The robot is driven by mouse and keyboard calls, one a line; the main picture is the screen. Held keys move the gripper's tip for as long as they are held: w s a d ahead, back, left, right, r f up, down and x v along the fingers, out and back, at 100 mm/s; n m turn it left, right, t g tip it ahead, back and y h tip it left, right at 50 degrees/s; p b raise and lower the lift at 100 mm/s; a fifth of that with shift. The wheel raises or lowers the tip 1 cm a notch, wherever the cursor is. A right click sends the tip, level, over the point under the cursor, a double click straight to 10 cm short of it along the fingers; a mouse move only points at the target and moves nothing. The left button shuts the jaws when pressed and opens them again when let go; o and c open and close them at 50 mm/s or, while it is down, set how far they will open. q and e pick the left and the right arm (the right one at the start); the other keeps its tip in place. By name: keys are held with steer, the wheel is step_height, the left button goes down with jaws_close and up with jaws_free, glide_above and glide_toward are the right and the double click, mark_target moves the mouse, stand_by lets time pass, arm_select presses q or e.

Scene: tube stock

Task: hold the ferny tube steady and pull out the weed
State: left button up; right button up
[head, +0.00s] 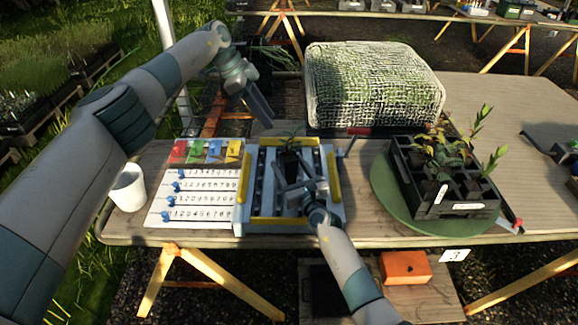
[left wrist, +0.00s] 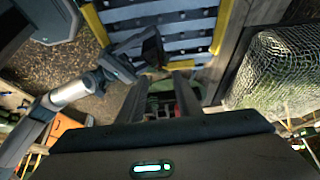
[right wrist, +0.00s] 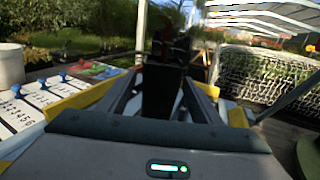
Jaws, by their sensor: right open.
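A dark tube (head: 288,161) with a small leafy plant (head: 290,140) stands upright over the blue rack with yellow rails (head: 241,192). The tube shows large in the right wrist view (right wrist: 162,92), its plant dark and blurred above it; I cannot tell weed from fern. My right gripper (head: 293,185) is open at the near side of the tube, its fingers on either side in the right wrist view. My left gripper (head: 264,118) is raised behind the rack, apart from the tube; its fingers (left wrist: 166,82) are spread with nothing held between them.
A number board with blue pegs (head: 200,200), colored cards (head: 205,151) and a white cup (head: 128,188) lie left. A black crate of plants (head: 450,208) stands on a green round mat (head: 385,196) at right. A mesh-covered block (head: 375,85) sits behind.

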arm_select(q)
steer(key=shift+c, duration=0.3)
arm_select(e)
steer(key=c, duration=1.3)
steer(key=shift+o, duration=0.2)
arm_select(q)
steer(key=s+d+m+t+y, duration=0.4)
steer(key=d+m+y, duration=0.3)
steer(key=m, duration=0.6)
steer(key=shift+s+d+r+m+y, duration=0.3)
steer(key=shift+s+d+r, duration=0.05)
steer(key=shift+s+d, duration=0.35)
steer(key=shift+f, duration=0.1)
steer(key=shift+x, duration=3.35)
